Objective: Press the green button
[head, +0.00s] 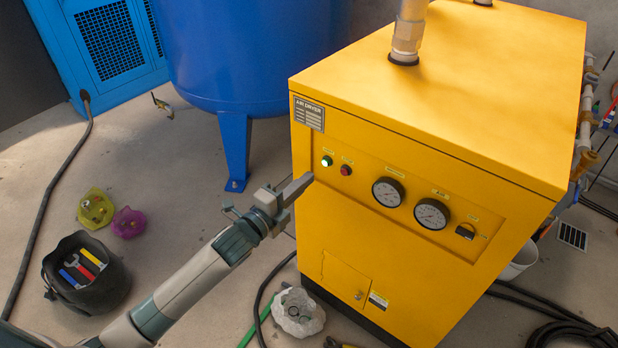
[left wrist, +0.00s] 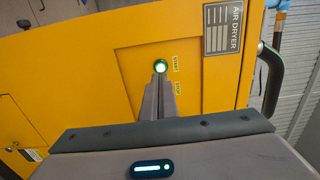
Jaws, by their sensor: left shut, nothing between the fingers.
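The green button (head: 327,161) is on the front panel of the yellow air dryer (head: 400,250), left of a red button (head: 346,170). It glows green and also shows in the left wrist view (left wrist: 160,66), just beyond my fingertips. My left gripper (head: 308,178) is shut and empty, pointing at the panel a little below and left of the green button in the head view. In the left wrist view its fingers (left wrist: 159,80) line up with the button and hide the red one. I cannot tell whether the tips touch it. My right gripper is not in view.
Two gauges (head: 388,192) and a black switch (head: 465,231) sit right of the buttons. A blue tank (head: 250,50) stands behind on the left. A black tool bucket (head: 110,290), small bags and hoses lie on the floor. The space before the panel is clear.

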